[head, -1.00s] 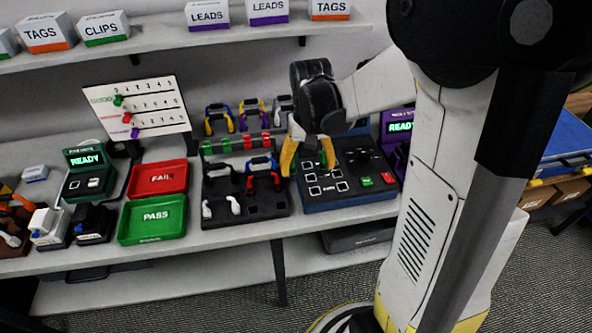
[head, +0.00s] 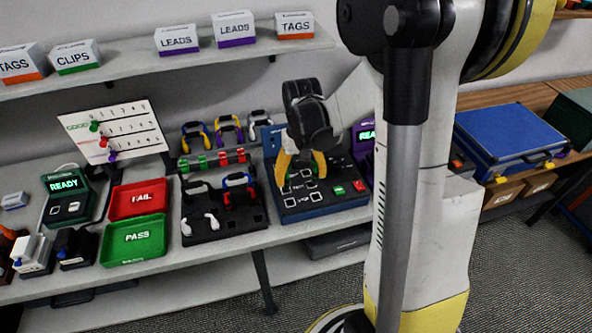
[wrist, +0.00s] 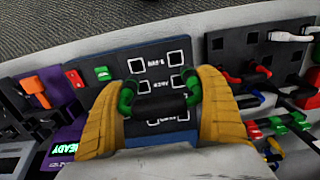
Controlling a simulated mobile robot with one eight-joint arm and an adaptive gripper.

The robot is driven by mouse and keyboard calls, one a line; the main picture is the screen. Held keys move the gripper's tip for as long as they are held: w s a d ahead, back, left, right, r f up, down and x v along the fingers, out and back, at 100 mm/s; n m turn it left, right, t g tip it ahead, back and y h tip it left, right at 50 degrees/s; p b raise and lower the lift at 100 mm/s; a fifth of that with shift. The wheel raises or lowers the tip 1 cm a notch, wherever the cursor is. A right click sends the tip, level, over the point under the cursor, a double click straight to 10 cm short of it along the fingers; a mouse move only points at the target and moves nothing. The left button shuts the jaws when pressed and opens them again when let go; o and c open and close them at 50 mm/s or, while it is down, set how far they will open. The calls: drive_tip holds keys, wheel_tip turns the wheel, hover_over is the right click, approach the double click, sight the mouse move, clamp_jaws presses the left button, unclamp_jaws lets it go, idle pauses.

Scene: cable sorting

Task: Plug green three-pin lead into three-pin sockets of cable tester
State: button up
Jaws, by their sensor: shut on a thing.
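The green three-pin lead (wrist: 127,98) has green ends joined by a black middle piece. My gripper (wrist: 160,86) is shut on it, with a yellow finger on each side. In the head view my gripper (head: 301,172) is over the left part of the cable tester (head: 345,203), a dark blue panel. White-outlined square sockets show on the tester in the wrist view (wrist: 157,73), beyond and beneath the lead. The lead and my fingers hide some sockets. I cannot tell whether the lead touches the panel; its pins are hidden.
Left of the tester is a black holder (head: 220,229) with several leads. A rack of colored leads (head: 213,162) stands behind it. A green PASS tray (head: 133,240) and red FAIL tray (head: 137,200) are further left. A purple READY device (head: 366,134) is close on the right.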

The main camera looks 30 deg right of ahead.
sight(303, 199)
drive_tip(key=shift+s+d+f, duration=0.2)
drive_tip(key=shift+s+d, duration=0.05)
drive_tip(key=shift+d, duration=0.25)
drive_tip(key=shift+f, duration=0.25)
drive_tip(key=shift+w+a+f+b, duration=0.1)
drive_tip(key=shift+a+f+b, duration=0.05)
drive_tip(key=shift+f+b, duration=0.45)
wheel_tip(303, 199, down, 3)
drive_tip(key=shift+f+b, duration=0.15)
drive_tip(key=shift+b, duration=0.95)
drive_tip(key=shift+f+b, duration=0.4)
drive_tip(key=shift+f+b, duration=0.2)
drive_tip(key=shift+b, duration=0.25)
drive_tip(key=shift+f, duration=0.2)
drive_tip(key=shift+f+b, duration=0.45)
drive_tip(key=shift+b, duration=0.3)
